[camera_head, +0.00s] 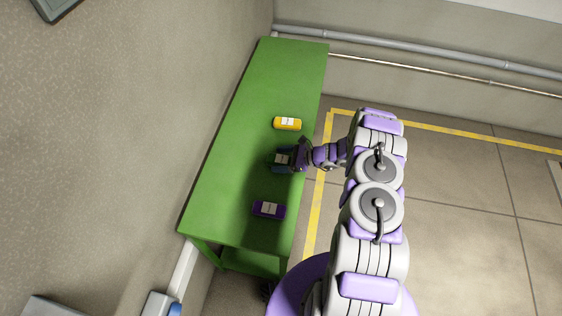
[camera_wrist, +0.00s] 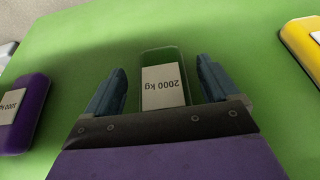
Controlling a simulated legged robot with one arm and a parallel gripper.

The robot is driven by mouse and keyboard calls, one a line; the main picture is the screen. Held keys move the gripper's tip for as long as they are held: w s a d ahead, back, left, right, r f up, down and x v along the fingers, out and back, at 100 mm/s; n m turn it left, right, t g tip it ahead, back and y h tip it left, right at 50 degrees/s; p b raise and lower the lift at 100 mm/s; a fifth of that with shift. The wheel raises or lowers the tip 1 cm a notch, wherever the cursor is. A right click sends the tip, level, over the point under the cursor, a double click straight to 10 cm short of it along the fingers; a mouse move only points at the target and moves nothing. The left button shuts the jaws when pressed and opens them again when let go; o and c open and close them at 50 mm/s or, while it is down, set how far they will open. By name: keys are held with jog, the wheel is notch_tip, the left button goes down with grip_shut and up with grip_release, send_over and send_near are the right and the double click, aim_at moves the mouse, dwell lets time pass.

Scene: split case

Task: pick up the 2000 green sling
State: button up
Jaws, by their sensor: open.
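The green sling (camera_wrist: 165,62) carries a white label reading 2000 kg and lies on the green table, between the two fingers of my gripper (camera_wrist: 162,85) in the wrist view. The fingers are apart, one on each side of it, with a visible gap on both sides. Its near end is hidden by the gripper body. In the head view the green sling (camera_head: 276,158) is partly covered by my gripper (camera_head: 285,162), which reaches in from the right.
A purple sling (camera_head: 269,210) lies on the green table (camera_head: 262,85) nearer me, and a yellow sling (camera_head: 287,123) lies farther away. The purple one (camera_wrist: 22,112) and yellow one (camera_wrist: 302,48) flank my gripper. A wall stands left of the table. The far tabletop is clear.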

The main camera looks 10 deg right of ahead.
jog(key=shift+d, duration=0.3)
jog(key=shift+c, duration=1)
jog(key=shift+a, duration=0.2)
jog(key=c, duration=1)
jog(key=shift+r, duration=0.1)
